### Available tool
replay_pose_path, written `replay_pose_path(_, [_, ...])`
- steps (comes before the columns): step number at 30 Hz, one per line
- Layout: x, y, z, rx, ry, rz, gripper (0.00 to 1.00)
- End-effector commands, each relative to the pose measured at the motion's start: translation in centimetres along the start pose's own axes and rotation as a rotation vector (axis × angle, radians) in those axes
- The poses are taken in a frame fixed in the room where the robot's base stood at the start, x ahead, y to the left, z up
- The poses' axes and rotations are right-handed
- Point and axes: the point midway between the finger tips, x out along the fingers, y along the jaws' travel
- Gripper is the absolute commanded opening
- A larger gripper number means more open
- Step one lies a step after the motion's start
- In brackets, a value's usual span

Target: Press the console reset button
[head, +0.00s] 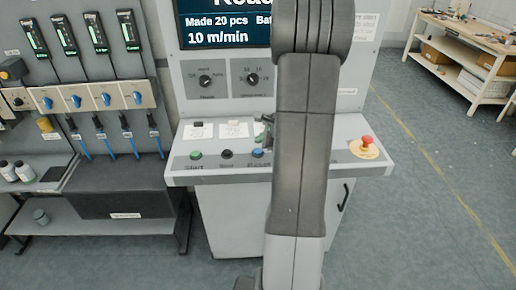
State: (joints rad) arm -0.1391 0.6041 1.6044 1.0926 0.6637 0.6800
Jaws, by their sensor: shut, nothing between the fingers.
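The grey console (220,178) stands in front of me with a sloped button panel. A blue button (257,154), likely the reset button, sits on the panel just left of my arm; its label is too small to read surely. A black button (227,154) and a green button (196,155) are to its left. My arm covers the middle of the panel. The small visible part of my gripper (265,132) shows at the arm's left edge, just above the blue button in the picture. It is shut and empty; its gap to the button cannot be judged.
A red mushroom button (367,141) on a yellow base is at the panel's right. Two knobs and a screen (225,25) are above. A rack with gauges (100,98) stands left, a wooden workbench (465,55) at the far right. The right floor is clear.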

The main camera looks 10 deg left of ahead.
Motion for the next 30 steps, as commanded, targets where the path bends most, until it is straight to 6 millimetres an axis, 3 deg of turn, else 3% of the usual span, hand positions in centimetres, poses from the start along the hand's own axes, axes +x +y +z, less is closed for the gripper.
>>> replay_pose_path(9, [-2.3,-1.7,1.7,0.0,0.0,0.0,0.0])
replay_pose_path(30, [-2.2,-1.6,1.6,0.0,0.0,0.0,0.0])
